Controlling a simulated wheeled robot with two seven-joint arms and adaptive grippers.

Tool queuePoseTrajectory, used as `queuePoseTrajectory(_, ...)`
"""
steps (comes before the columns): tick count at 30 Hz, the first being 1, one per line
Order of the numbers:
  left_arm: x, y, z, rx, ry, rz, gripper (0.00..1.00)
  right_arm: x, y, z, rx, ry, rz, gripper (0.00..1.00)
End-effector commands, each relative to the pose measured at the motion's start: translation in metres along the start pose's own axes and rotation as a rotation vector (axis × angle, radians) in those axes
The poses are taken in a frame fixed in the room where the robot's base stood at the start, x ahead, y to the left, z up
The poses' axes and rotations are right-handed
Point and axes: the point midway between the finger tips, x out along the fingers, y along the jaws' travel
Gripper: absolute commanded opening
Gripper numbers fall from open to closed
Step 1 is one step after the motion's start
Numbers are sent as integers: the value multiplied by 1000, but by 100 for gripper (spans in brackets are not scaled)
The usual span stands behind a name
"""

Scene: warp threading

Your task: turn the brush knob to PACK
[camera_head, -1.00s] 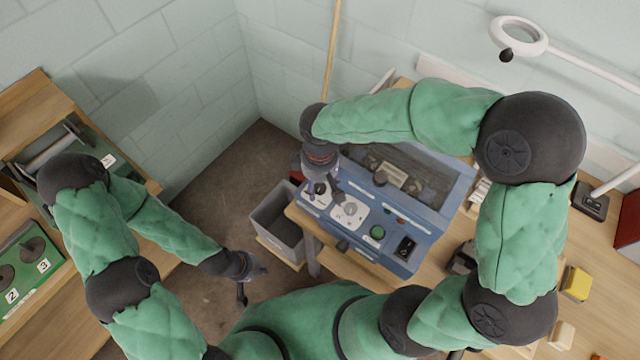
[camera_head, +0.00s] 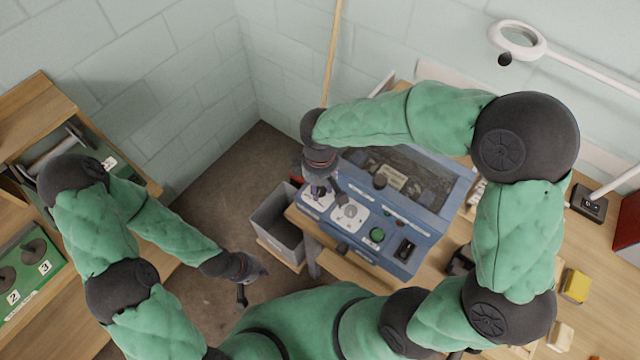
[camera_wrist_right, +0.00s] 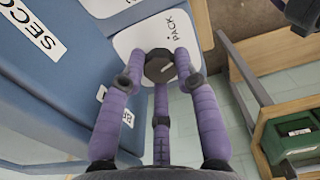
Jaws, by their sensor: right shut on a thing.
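The brush knob (camera_wrist_right: 158,65) is a dark round knob with a light pointer line, on a white plate (camera_wrist_right: 130,42) of the blue machine. My right gripper (camera_head: 320,190) has purple fingers, which also show in the right wrist view (camera_wrist_right: 160,75), closed around the knob. In the head view they hide most of it. My left gripper (camera_head: 246,280) hangs empty over the floor, fingers apart.
The blue machine (camera_head: 405,222) stands on a wooden table, with a second white dial plate (camera_head: 347,216) and a green button (camera_head: 377,235) right of my right gripper.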

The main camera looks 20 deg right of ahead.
Motion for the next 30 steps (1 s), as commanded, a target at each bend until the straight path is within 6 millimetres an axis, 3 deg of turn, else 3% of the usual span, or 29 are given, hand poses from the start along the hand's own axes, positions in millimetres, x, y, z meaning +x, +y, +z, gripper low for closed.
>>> queuePoseTrajectory(18, -31, 11, 1, 0, 0, 0, 0, -2, 0, 0, -380, -1, -1, 0)
queuePoseTrajectory(30, -35, 12, 1, 0, 0, 0, 0, 0, 0, 0, -448, 0, 0, 0)
